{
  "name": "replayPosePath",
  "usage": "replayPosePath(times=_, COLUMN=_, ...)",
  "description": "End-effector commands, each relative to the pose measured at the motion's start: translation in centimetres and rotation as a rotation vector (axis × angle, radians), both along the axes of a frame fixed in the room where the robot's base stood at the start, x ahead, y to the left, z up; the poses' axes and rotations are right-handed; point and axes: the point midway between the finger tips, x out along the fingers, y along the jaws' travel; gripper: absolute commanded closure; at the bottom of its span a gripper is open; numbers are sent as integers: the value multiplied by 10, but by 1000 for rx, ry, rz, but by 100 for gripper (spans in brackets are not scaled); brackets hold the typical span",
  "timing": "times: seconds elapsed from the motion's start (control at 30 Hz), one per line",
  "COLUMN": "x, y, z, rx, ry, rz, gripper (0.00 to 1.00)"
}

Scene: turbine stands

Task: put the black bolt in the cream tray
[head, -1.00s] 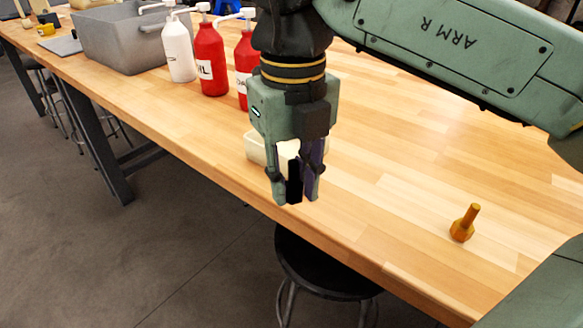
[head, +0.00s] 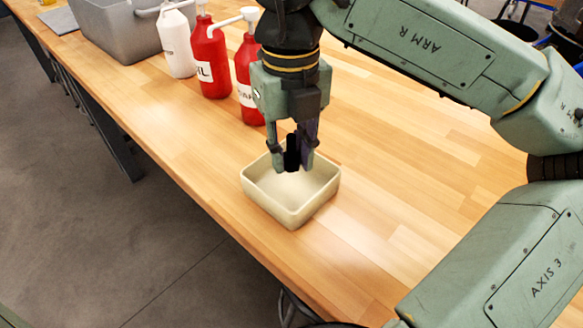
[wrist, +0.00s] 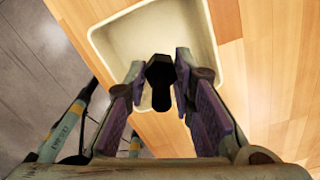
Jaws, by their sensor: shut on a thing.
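The black bolt (head: 292,152) is held between the fingers of my gripper (head: 292,165), upright in the head view. The black bolt also shows in the wrist view (wrist: 160,78), between the two purple finger pads. The cream tray (head: 262,206) sits on the wooden bench near its front edge. My gripper, shut on the bolt, is over the tray in both views. The tray also shows in the wrist view (wrist: 104,42), behind the bolt. The bolt's height above the tray floor is hard to tell.
Two red pump bottles (head: 209,62) and a white bottle (head: 176,42) stand behind and left of the tray. A grey bin (head: 112,38) is farther left. The bench (head: 390,150) right of the tray is clear. The bench's front edge (head: 215,213) is close to the tray.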

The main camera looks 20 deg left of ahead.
Motion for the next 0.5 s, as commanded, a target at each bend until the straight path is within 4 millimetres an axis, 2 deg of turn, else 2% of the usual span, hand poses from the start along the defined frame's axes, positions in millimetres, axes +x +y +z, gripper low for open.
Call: replayPosePath(times=0.5, x=0, y=0, z=-52, rx=2, ry=-1, rz=0, gripper=100)
